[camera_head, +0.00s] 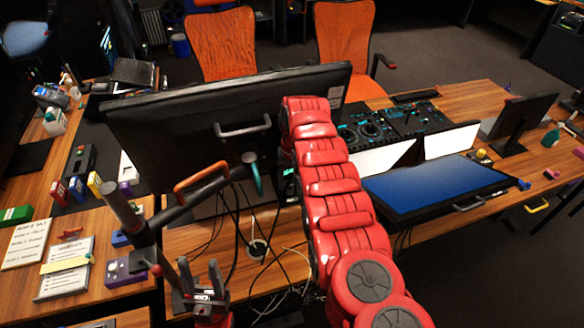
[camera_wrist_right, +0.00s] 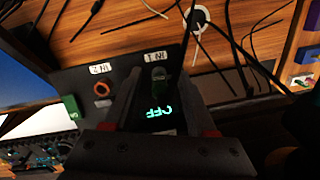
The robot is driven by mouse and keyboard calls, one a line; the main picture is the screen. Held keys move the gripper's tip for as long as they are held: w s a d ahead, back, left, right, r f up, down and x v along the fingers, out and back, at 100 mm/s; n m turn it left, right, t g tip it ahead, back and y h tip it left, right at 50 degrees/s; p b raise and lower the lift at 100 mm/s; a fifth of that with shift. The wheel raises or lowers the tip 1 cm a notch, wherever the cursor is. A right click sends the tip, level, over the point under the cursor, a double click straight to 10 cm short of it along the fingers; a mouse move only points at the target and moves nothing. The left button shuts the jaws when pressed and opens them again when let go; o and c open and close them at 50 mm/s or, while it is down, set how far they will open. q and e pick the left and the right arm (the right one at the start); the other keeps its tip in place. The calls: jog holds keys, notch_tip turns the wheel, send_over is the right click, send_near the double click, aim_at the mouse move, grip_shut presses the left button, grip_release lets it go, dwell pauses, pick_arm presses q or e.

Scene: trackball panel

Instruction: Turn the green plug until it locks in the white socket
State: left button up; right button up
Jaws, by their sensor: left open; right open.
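In the right wrist view a dark green plug (camera_wrist_right: 158,76) stands at the spot labelled IN 1 on a black panel (camera_wrist_right: 72,84). My right gripper (camera_wrist_right: 160,92) is open, with one finger on each side of the plug; I cannot tell whether they touch it. A white socket around the plug's base cannot be made out. A lit OFF display (camera_wrist_right: 160,113) shows between the fingers. In the head view the right gripper is hidden behind my red arm. My left gripper (camera_head: 201,280) is open and empty at the lower left, over the near desk edge.
The panel also has an orange ring (camera_wrist_right: 101,88) labelled IN 2 and a green block (camera_wrist_right: 72,107). Black cables run over the wooden desk near a round cable outlet (camera_head: 258,248). A large monitor (camera_head: 190,125) and a blue-screened display (camera_head: 435,187) stand close to my right arm.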

jog(key=shift+s+f, duration=0.15)
jog(key=shift+f, duration=0.15)
grip_shut()
jog(key=c, duration=0.7)
grip_release()
grip_shut()
